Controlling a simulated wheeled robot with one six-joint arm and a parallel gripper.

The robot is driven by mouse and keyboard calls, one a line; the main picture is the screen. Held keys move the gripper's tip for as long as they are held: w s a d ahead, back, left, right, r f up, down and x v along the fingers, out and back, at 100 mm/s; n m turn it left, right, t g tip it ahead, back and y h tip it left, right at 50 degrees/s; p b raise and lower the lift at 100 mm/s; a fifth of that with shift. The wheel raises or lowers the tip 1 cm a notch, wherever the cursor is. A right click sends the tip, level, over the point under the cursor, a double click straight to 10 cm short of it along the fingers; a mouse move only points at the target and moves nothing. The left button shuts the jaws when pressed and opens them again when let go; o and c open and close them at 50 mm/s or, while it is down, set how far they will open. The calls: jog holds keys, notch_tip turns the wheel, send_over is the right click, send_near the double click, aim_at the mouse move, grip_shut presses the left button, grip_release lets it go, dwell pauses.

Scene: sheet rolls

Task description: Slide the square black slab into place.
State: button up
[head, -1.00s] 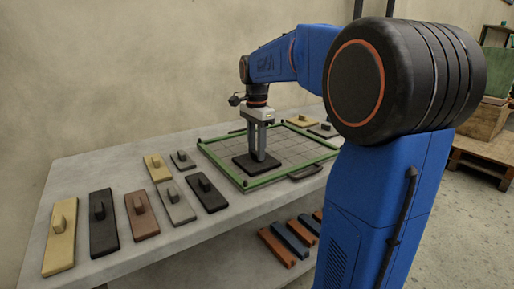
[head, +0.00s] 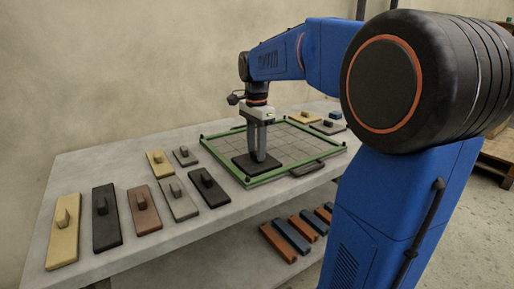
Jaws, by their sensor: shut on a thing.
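The square black slab (head: 243,164) lies flat in the near left part of a green-rimmed tray (head: 221,166) with a grid floor. My gripper (head: 257,157) points straight down over the slab, and its fingers are shut on the slab's upright knob, which they mostly hide. The slab's near edge is close to the tray's green rim; I cannot tell whether they touch.
Several knobbed slabs, among them a yellow one (head: 62,247), a black one (head: 106,232) and a brown one (head: 144,219), lie on the grey table left of the tray. More lie beyond it. The tray's grid floor right of the slab is clear. Orange and blue bars (head: 277,243) lie on the lower shelf.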

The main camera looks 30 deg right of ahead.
jog(key=shift+s+a, duration=0.45)
jog(key=o, duration=1.4)
jog(key=shift+s+a, duration=0.1)
jog(key=shift+c, duration=0.2)
